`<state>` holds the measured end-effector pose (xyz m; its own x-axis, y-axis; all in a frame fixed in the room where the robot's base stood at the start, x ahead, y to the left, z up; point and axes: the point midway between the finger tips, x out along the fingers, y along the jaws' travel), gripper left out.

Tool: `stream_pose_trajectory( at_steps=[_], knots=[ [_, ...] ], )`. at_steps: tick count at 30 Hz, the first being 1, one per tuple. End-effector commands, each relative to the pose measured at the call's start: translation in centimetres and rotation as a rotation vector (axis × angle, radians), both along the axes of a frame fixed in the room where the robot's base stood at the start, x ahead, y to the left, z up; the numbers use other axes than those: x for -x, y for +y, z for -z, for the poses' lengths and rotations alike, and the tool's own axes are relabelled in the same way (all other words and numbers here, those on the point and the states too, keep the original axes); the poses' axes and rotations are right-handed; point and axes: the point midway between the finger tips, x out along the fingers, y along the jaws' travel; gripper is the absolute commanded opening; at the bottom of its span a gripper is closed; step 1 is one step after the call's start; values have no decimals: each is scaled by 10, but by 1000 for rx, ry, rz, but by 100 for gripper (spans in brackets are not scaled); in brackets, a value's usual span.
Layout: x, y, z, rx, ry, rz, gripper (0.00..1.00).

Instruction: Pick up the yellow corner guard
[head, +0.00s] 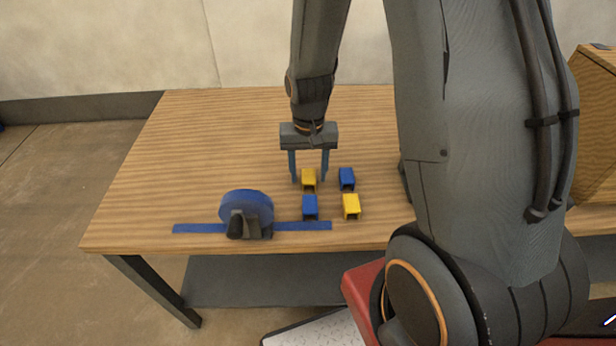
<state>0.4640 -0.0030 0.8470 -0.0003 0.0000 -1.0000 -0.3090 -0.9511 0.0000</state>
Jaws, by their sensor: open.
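Two yellow corner guards are on the wooden table. The far yellow corner guard (309,178) is at the back left of a small group, and the near yellow corner guard (352,204) is at the front right. My gripper (309,181) points down with its two fingers apart, and in the picture the far yellow guard shows between the fingertips. I cannot tell whether the fingers touch it or how high they are above the table. Nothing is held.
A blue corner guard (347,178) is right of the far yellow one, and another blue guard (310,206) is in front of it. A blue tape roll (246,209) stands on a blue strip (195,228) at the table's front. The table's (180,150) left side is clear.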

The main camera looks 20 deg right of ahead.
Motion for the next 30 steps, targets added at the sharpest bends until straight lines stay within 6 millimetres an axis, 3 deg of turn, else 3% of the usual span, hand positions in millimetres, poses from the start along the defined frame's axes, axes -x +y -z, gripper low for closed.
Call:
stream_pose_trajectory(
  at_steps=[8,16,30],
  knots=[
    [0,0,2,0,0,0,50],
    [0,0,1,0,0,0,6],
    [-1,0,-9,0,-2,0,6]
  ],
)
